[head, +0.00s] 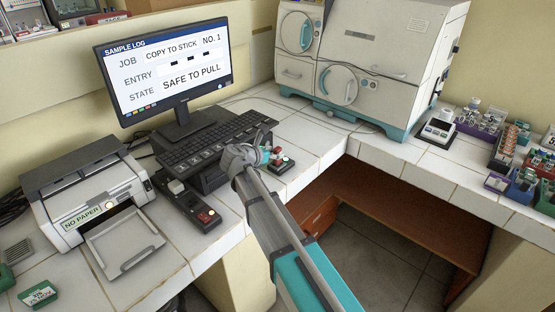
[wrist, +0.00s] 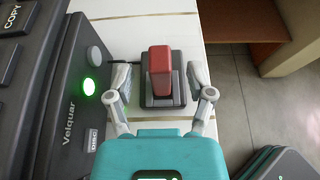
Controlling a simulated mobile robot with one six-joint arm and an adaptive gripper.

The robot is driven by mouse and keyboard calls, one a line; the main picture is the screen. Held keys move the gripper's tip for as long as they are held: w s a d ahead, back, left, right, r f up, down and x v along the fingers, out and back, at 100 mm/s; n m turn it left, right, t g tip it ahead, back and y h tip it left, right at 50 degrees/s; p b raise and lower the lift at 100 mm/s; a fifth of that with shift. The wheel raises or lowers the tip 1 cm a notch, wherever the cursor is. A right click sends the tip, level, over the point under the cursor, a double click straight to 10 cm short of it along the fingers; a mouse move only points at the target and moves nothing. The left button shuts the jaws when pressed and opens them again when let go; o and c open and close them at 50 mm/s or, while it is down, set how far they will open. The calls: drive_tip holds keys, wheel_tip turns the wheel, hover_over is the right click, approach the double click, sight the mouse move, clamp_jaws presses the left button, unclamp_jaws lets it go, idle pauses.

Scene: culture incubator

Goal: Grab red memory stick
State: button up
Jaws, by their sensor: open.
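The red memory stick (wrist: 160,70) stands upright in a small dark dock (wrist: 148,98) in the wrist view. My gripper (wrist: 158,78) is open, with one finger on each side of the stick and a gap showing on both sides. The stick's lower part is hard to make out in the wrist view.
A dark computer unit (wrist: 62,105) with a lit green button stands close on the left. The keyboard (head: 215,138) and monitor (head: 165,62) are behind; the monitor reads "SAFE TO PULL". The counter drops off to floor at right. A printer (head: 85,190) is at left.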

drive_tip(key=shift+x, duration=0.9)
clamp_jaws()
